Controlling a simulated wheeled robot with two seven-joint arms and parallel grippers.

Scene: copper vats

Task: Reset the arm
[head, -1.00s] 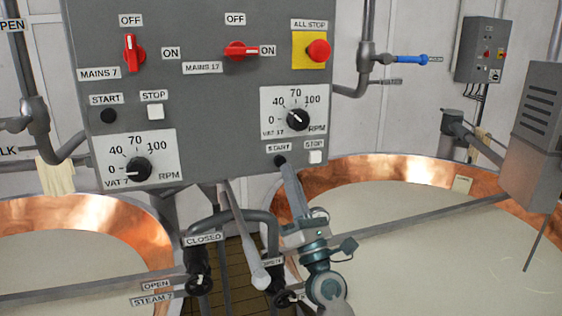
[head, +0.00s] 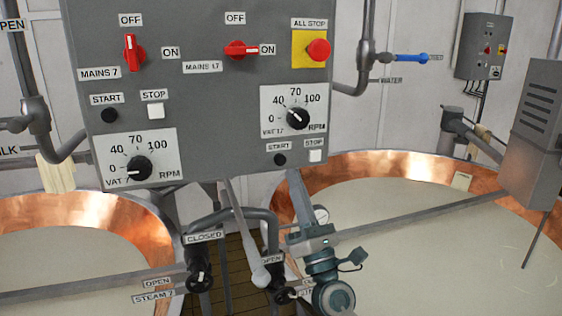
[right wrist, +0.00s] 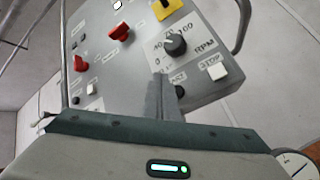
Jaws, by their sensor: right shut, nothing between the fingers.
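My right gripper (head: 294,176) is shut and empty. In the head view its fingertips are just below the lower edge of the grey control panel (head: 210,85), under the black START button (head: 280,159) of vat 17. In the right wrist view the shut fingers (right wrist: 162,92) point up at the panel and partly cover the START label. The white STOP button (head: 316,156) is to the right of START. The vat 17 RPM knob (head: 297,118) is above them. The mains 17 red switch (head: 241,50) points toward ON. My left gripper is not in view.
Two copper vats with pale liquid stand left (head: 100,208) and right (head: 400,165). Pipes and black valve handles (head: 199,280) are below the panel. A red all-stop button (head: 318,49) is at the panel's upper right. A grey box (head: 540,135) hangs at the right.

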